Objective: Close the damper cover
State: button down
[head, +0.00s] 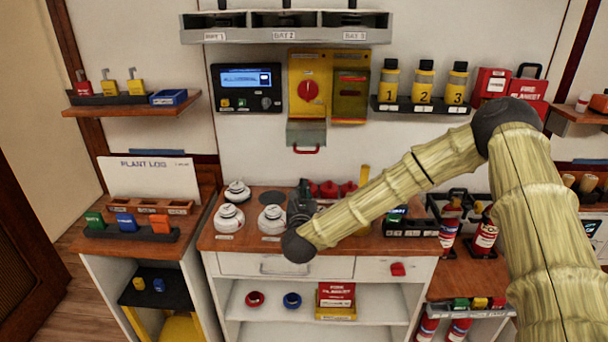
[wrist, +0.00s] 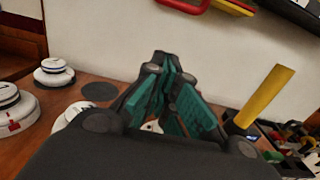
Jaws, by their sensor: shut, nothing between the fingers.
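The damper cover (head: 306,133) appears to be the grey flap with a red handle (head: 306,150), hanging down open below a yellow box (head: 309,84) with a red knob. Its label is too small to read. In the wrist view a red bar at the top edge (wrist: 183,5) looks like that handle. My gripper (head: 303,187) is below the flap, over the counter, apart from the handle. In the wrist view my gripper (wrist: 163,62) has its teal-padded fingers shut and empty, pointing toward the wall.
A second yellow box (head: 350,96) stands right of the first. White round detectors (head: 230,216) and red items (head: 330,190) crowd the counter (head: 330,246). A yellow upright piece (wrist: 264,95) stands right of my fingers.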

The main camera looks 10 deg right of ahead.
jog(key=w+d+r+p, duration=0.2)
jog(key=w+r+p, duration=0.2)
jog(key=w+p, duration=0.2)
jog(key=shift+w, duration=0.9)
jog(key=shift+d, duration=0.1)
